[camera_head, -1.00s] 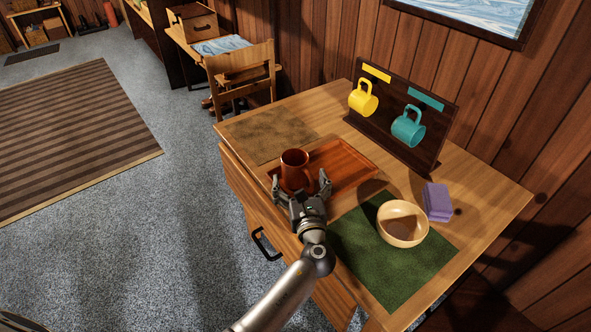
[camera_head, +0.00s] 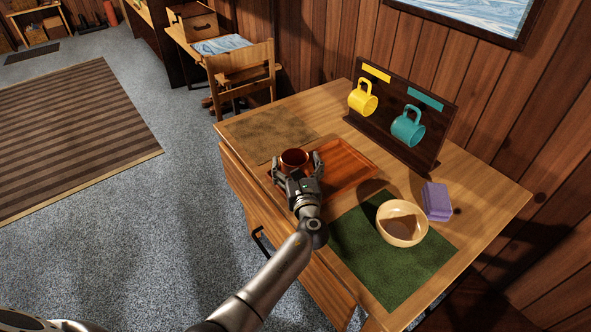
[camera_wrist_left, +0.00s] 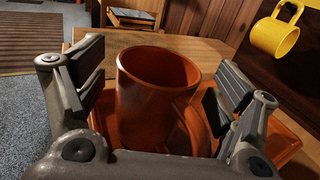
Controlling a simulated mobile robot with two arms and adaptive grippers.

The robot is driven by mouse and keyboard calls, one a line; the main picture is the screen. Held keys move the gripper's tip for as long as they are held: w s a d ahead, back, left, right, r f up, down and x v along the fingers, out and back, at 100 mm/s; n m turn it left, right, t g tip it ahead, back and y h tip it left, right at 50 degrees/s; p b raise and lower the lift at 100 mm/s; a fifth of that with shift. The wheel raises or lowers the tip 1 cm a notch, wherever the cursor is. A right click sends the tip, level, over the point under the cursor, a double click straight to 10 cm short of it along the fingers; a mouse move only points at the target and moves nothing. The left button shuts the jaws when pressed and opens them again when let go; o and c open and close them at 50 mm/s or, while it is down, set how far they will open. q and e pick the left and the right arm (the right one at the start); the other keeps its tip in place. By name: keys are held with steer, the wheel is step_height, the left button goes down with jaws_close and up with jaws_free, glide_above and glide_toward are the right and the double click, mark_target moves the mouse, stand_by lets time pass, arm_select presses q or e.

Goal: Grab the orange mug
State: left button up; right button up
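The orange mug (camera_head: 294,158) stands upright on the orange-brown wooden tray (camera_head: 352,165), at the tray's left part. In the left wrist view the mug (camera_wrist_left: 150,95) sits between the two fingers, with its handle toward the gripper's palm. My left gripper (camera_head: 298,172) is open around the mug. In the left wrist view a gap shows between each finger of the gripper (camera_wrist_left: 158,90) and the mug wall. The mug's lower part is hidden by the gripper in the head view. My right gripper is not in view.
A yellow mug (camera_head: 362,98) and a teal mug (camera_head: 408,127) hang on a dark rack (camera_head: 432,150) behind the tray. A bowl (camera_head: 402,224) stands on a green mat (camera_head: 375,268), beside a purple sponge-like block (camera_head: 436,201). A brown mat (camera_head: 262,135) lies at the back left.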

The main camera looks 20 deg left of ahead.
arm_select(q)
steer(key=c, duration=1)
steer(key=shift+o, duration=0.2)
steer(key=shift+r, duration=0.2)
